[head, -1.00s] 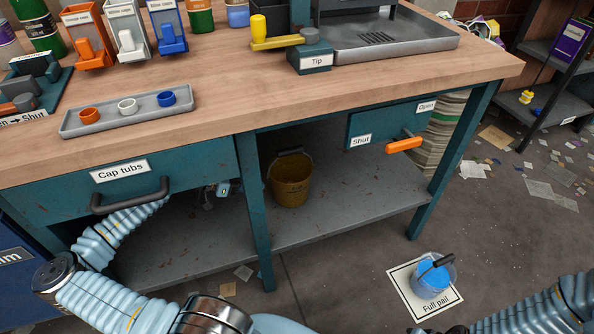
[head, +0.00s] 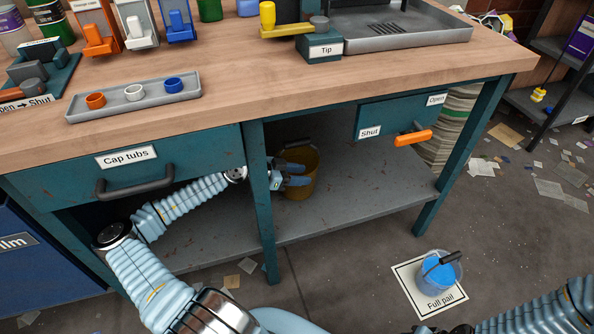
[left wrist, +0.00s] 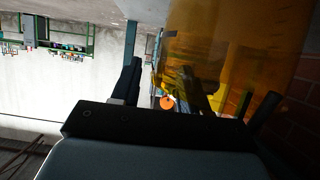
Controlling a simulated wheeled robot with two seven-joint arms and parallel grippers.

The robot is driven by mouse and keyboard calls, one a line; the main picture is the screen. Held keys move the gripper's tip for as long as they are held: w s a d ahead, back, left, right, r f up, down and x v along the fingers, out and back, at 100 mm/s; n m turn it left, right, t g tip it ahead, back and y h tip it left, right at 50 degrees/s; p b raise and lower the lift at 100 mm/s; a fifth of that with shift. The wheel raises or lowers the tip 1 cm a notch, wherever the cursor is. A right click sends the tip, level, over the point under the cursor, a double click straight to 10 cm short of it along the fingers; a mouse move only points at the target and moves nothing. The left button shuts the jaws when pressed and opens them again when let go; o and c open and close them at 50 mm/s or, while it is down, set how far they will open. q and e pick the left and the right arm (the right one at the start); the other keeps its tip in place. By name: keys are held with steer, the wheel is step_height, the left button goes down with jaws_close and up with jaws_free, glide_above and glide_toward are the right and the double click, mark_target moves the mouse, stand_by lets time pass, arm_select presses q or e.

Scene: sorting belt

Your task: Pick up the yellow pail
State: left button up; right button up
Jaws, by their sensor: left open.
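The yellow pail (head: 300,193) stands upright on the grey shelf under the bench, its front partly hidden by my left gripper. My left gripper (head: 299,175) is open at the pail's near left side, reaching in past the bench leg. In the left wrist view the pail is a see-through amber wall (left wrist: 225,40) at the upper right. My left gripper's two dark fingers (left wrist: 165,88) are apart there, one overlapping the amber wall and the other left of it. I cannot tell whether they touch the pail. My right arm shows at the lower right, without its gripper.
A teal bench leg (head: 258,205) stands just left of the pail. The shelf (head: 370,190) is clear to its right. An orange-handled Shut/Open box (head: 395,120) hangs above right. A clear pail with blue contents (head: 436,277) stands on the "Full pail" mat (head: 408,275).

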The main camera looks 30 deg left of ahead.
arm_select(q)
jaws_close()
stand_by(1.4)
